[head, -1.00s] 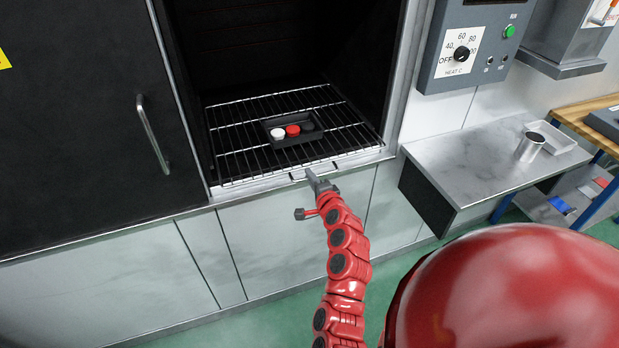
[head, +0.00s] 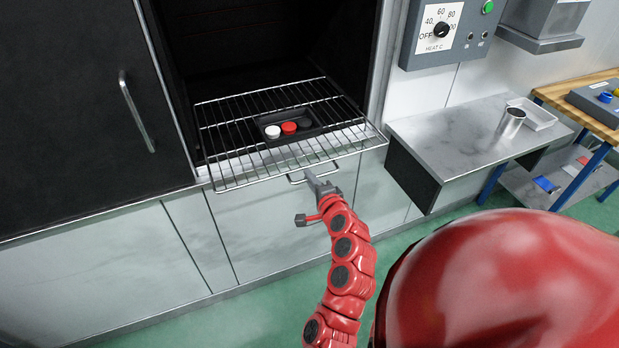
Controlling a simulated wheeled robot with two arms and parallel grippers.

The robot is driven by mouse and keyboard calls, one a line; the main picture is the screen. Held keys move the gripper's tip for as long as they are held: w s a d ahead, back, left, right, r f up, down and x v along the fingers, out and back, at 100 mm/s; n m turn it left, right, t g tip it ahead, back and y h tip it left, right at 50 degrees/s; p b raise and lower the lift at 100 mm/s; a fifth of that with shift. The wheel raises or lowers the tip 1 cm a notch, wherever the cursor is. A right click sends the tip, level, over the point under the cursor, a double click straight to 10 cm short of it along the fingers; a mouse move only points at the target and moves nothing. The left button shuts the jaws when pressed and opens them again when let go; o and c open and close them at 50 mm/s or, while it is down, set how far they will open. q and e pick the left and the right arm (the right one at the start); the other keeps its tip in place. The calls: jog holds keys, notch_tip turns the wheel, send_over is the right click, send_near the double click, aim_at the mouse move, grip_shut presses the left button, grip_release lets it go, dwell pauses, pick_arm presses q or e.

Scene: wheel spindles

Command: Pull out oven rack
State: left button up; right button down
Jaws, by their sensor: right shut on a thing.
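The wire oven rack (head: 235,122) lies level in the dark oven opening, with its front part sticking out past the sill. A black tray (head: 275,117) with a white, a red and a black round piece sits on the rack. My right gripper (head: 312,177) is at the rack's front handle loop (head: 294,179) and is shut on it. The fingertips are small and partly hidden by the gripper body. My left gripper is not in view.
The open oven door (head: 75,100) stands at the left. A control panel (head: 444,30) is on the right wall. A metal shelf (head: 455,140) with a metal cup (head: 510,122) and a white tray (head: 533,113) juts out at the right. Green floor is free in front.

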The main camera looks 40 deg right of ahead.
jog(key=c, duration=0.9)
grip_release()
jog(key=shift+p+v, duration=4)
jog(key=shift+v, duration=4.7)
